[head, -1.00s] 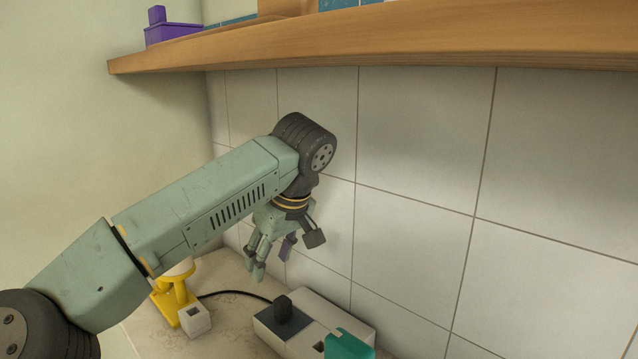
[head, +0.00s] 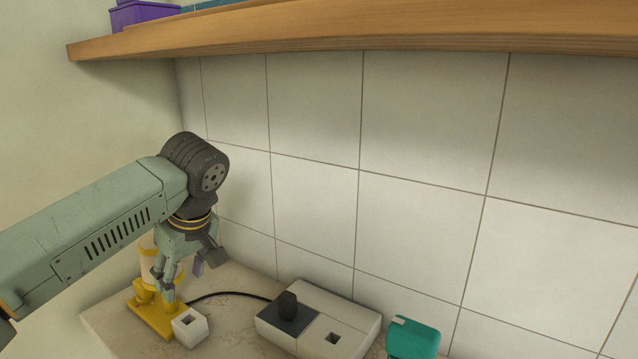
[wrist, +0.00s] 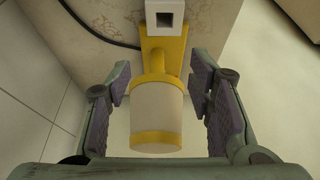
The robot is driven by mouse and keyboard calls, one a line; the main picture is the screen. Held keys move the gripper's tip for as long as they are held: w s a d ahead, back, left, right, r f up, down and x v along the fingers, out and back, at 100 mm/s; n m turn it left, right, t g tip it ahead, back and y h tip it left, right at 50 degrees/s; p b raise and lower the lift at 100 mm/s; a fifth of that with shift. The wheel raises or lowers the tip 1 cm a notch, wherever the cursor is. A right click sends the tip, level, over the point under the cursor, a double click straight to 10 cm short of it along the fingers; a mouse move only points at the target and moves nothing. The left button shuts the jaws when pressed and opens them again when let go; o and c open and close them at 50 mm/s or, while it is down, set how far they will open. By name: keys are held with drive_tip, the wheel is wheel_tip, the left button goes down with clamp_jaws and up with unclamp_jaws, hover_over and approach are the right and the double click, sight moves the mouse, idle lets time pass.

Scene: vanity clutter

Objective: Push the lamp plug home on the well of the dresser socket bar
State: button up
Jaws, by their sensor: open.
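The black lamp plug (head: 287,305) stands upright on the dark square well (head: 287,319) of the white socket bar (head: 345,308). I cannot tell how deep it sits. A black cable (head: 230,294) runs left from it toward a yellow-and-white lamp-like thing (head: 150,262). My gripper (head: 183,278) is open and empty, to the left of the plug, above the counter near that thing. In the wrist view my gripper (wrist: 160,88) has its fingers wide apart, with the white cylinder (wrist: 157,112) between them in the picture. The plug is outside the wrist view.
A small white block with a square hole (head: 190,326) stands at the yellow base (head: 155,318). A teal thing (head: 413,340) is right of the bar, which has another square hole (head: 332,339). A tiled wall (head: 420,130) stands behind, and a wooden shelf (head: 350,33) hangs above.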

drive_tip(key=f+b, duration=0.1)
drive_tip(key=f, duration=0.1)
drive_tip(key=f+b, duration=0.3)
drive_tip(key=shift+a+f, duration=0.3)
drive_tip(key=shift+a, duration=0.1)
drive_tip(key=shift+d+f+b, duration=0.2)
drive_tip(key=shift+b, duration=0.2)
drive_tip(key=b+v, duration=0.1)
drive_tip(key=v, duration=1)
drive_tip(key=s+d+r+m+t+h, duration=0.1)
drive_tip(key=d+r+h, duration=0.2)
drive_tip(key=d+h, duration=0.55)
drive_tip(key=d+r+t+h, duration=0.2)
drive_tip(key=d+h, duration=0.1)
drive_tip(key=d, duration=1)
drive_tip(key=s+d+r+g+h, duration=0.1)
drive_tip(key=s+d+r+h, duration=0.1)
drive_tip(key=s+r+h, duration=0.2)
drive_tip(key=s+d+r+g+h, duration=0.1)
drive_tip(key=s+d+r+h, duration=0.1)
drive_tip(key=s+r+h, duration=0.3)
wheel_tip(320, 180, up, 4)
drive_tip(key=s, duration=0.3)
drive_tip(key=shift+d, duration=0.35)
drive_tip(key=shift+r, duration=0.1)
